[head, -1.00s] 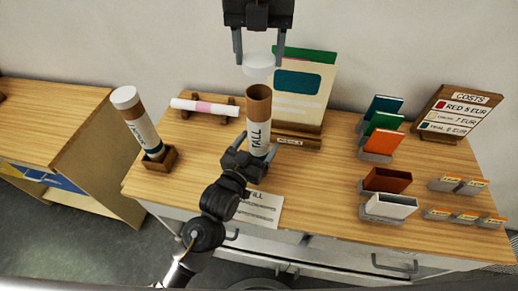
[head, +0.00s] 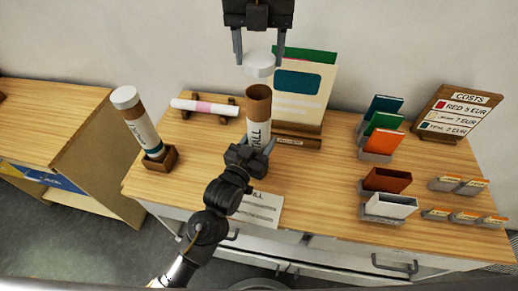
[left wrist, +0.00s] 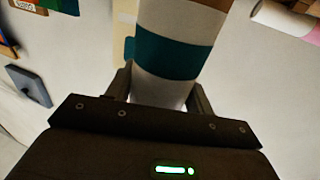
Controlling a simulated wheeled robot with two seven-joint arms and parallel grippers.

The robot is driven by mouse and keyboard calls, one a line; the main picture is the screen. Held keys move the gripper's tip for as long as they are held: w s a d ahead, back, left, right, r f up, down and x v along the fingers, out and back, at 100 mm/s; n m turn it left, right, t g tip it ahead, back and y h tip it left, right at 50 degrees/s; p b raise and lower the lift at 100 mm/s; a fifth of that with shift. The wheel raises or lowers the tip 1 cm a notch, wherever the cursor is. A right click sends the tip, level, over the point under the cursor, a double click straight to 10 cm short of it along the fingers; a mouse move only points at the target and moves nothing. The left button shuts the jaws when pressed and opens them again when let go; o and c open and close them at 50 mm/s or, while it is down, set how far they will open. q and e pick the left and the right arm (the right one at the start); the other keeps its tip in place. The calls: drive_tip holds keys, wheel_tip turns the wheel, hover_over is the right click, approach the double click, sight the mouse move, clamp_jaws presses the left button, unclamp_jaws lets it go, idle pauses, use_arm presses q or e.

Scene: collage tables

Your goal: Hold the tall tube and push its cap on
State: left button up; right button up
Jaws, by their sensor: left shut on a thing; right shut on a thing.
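The tall tube (head: 258,122) stands upright on the wooden table in the head view. It has a "TALL" label and an open brown mouth on top. My left gripper (head: 252,150) is shut on its lower part, hiding its base. In the left wrist view the tube (left wrist: 178,55) shows white with a teal band between the fingers. The white cap (head: 259,65) is between the fingertips of my right gripper (head: 259,58), which reaches in from the top. The cap appears above the tube mouth, with a small gap between them.
A capped tube (head: 139,124) leans in a wooden holder at the left. A rolled sheet (head: 205,107) lies on a rack behind. A board with a teal patch (head: 300,90) stands just behind the tall tube. A paper sheet (head: 262,208) lies in front. Colored card holders (head: 385,181) stand right.

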use_arm(q)
drive_tip(key=shift+c, duration=0.6)
use_arm(e)
hover_over(259, 85)
drive_tip(key=s, duration=0.3)
drive_tip(key=shift+w+f, duration=0.2)
drive_tip(key=shift+f, duration=2.3)
drive_tip(key=shift+f, duration=0.15)
drive_tip(key=shift+f, duration=0.75)
drive_tip(key=shift+f, duration=0.65)
drive_tip(key=o, duration=1.1)
wheel_tip(259, 85, up, 12)
drive_tip(key=shift+r, duration=0.1)
